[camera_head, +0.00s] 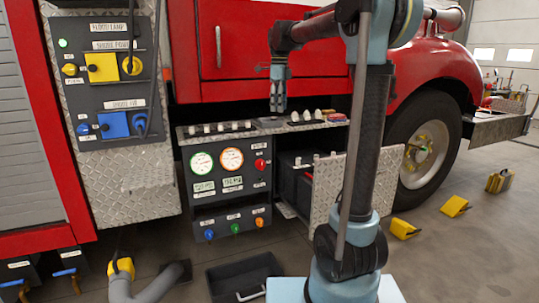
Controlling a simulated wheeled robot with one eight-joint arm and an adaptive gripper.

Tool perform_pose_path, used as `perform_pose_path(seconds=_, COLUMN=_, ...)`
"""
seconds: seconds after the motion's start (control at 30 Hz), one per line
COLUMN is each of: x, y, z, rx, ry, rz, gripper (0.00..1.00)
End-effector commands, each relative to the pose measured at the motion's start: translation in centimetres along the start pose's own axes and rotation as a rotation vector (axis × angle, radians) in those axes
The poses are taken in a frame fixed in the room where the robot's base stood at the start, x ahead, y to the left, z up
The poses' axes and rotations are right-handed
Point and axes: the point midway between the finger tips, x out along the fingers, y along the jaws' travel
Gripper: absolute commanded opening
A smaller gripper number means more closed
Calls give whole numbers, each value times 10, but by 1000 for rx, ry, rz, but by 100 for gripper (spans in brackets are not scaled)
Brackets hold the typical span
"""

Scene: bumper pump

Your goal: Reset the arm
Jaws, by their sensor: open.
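My gripper (278,100) hangs pointing down in front of the red fire truck (250,40), above the ledge of the pump panel (232,180). It is open and nothing shows between its fingers. My arm rises from the blue base at the lower right, and its forearm reaches left to the gripper. The gripper appears apart from the ledge, though the exact gap is hard to tell. The pump panel has two round gauges, a red knob and blue, green and orange knobs along its bottom.
A checker-plate panel (330,190) stands beside an open compartment. A dark tray (243,274) and a grey hose (150,288) lie on the floor at the front. Yellow wheel chocks (403,228) lie near the front wheel (425,150). The floor at right is mostly clear.

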Motion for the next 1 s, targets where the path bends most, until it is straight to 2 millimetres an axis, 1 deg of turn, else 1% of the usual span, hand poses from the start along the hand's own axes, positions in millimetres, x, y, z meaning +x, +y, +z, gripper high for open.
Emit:
perform_pose_path(seconds=0.03, x=1, y=5, z=-6, rx=-22, ry=-1, rz=-2, gripper=43)
perform_pose_path(seconds=0.27, x=11, y=27, z=-32, rx=-161, ry=-7, rz=-16, gripper=43)
perform_pose_path(seconds=0.37, x=18, y=41, z=-48, rx=-246, ry=-9, rz=-24, gripper=43)
perform_pose_path(seconds=0.47, x=30, y=60, z=-68, rx=-360, ry=-10, rz=-36, gripper=43)
perform_pose_path(seconds=0.6, x=51, y=90, z=-97, rx=-541, ry=-9, rz=-56, gripper=43)
perform_pose_path(seconds=0.77, x=79, y=125, z=-128, rx=-748, ry=-3, rz=-79, gripper=43)
perform_pose_path(seconds=1.0, x=130, y=178, z=-170, rx=-1059, ry=19, rz=-112, gripper=43)
